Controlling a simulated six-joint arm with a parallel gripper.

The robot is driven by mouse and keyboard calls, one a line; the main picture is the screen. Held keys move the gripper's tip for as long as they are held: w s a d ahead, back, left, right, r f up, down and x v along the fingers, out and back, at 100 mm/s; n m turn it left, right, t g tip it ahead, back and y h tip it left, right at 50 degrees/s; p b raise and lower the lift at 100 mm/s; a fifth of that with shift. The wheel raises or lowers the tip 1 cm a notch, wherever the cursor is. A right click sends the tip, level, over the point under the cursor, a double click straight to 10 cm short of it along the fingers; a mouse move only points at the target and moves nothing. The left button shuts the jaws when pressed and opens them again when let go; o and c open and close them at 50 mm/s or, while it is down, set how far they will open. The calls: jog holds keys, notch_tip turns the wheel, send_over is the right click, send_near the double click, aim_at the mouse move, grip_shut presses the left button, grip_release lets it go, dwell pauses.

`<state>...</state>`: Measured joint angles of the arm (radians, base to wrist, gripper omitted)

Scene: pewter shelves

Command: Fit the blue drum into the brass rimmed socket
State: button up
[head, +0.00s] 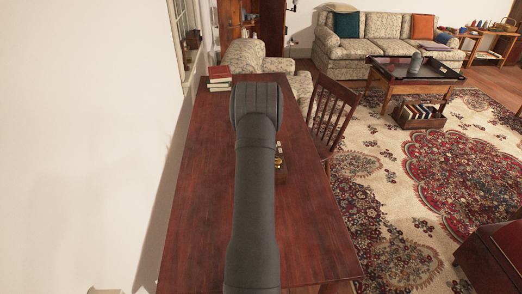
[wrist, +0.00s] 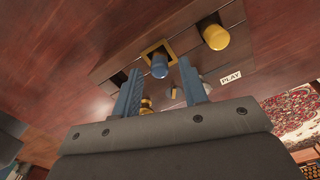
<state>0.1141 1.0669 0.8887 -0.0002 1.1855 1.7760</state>
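In the wrist view the blue drum (wrist: 160,68) stands at the brass rimmed socket (wrist: 146,50), overlapping the near part of its square rim. Some dark opening shows behind the drum; I cannot tell how deep it sits. My gripper (wrist: 160,64) is open, its two blue fingers apart on either side of the drum in the picture, with gaps between. I see no contact with the drum. In the head view my arm hides the gripper, the drum and the socket.
The brown board (wrist: 190,42) carries a yellow drum (wrist: 215,37), a dark opening (wrist: 119,78) and a PLAY label (wrist: 231,77). A brass piece (wrist: 146,103) shows between the fingers.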

notch_tip(320, 180, up, 10)
dwell(0.3)
notch_tip(320, 180, down, 12)
jog(key=shift+r, duration=1.95)
jog(key=shift+f, duration=0.1)
